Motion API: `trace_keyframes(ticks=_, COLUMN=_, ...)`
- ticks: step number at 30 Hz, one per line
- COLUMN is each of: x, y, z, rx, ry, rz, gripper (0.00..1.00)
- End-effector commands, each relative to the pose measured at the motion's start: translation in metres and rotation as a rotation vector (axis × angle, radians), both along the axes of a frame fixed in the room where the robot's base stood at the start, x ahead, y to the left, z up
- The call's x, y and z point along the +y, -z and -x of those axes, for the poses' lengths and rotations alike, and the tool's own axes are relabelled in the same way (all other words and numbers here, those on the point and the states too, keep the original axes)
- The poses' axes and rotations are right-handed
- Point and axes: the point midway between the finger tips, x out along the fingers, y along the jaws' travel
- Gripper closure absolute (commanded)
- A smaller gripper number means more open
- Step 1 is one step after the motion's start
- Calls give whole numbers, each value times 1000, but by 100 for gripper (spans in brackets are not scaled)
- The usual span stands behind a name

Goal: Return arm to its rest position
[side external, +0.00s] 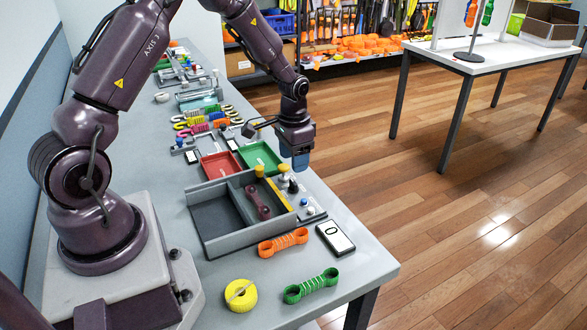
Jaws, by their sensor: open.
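My purple arm (264,45) reaches from its base at the left, over the grey table. My gripper (300,160) hangs above the right side of the table, by the green tray and a small fixture with knobs. Its fingertips are small in this view, and the gap between them is hard to make out. Nothing shows held in it.
A grey divided tray (215,213) holds a dark purple strap (257,202). Red (215,165) and green (259,157) trays lie behind. An orange strap (283,242), green strap (311,286), yellow roll (240,295) and number card (335,238) lie in front. A white table (495,62) stands beyond open floor.

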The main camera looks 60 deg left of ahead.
Motion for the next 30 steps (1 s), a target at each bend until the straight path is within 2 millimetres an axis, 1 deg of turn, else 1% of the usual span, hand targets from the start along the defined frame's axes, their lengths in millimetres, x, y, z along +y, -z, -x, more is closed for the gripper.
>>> trace_keyframes(ticks=1, x=0, y=-5, z=0, rx=-1, ry=0, rz=0, gripper=45)
trace_keyframes(ticks=4, x=0, y=-10, z=0, rx=0, ry=0, rz=1, gripper=45)
trace_keyframes(ticks=15, x=0, y=-11, z=1, rx=4, ry=-9, rz=2, gripper=45)
trace_keyframes(ticks=17, x=-3, y=-9, z=7, rx=29, ry=-35, rz=12, gripper=45)
trace_keyframes(ticks=18, x=-6, y=-6, z=16, rx=56, ry=-52, rz=21, gripper=45)
trace_keyframes(ticks=19, x=-9, y=-7, z=24, rx=78, ry=-70, rz=27, gripper=45)
trace_keyframes(ticks=23, x=-22, y=-41, z=45, rx=88, ry=-117, rz=17, gripper=45)
trace_keyframes(ticks=30, x=-58, y=-121, z=84, rx=17, ry=-152, rz=-23, gripper=45)
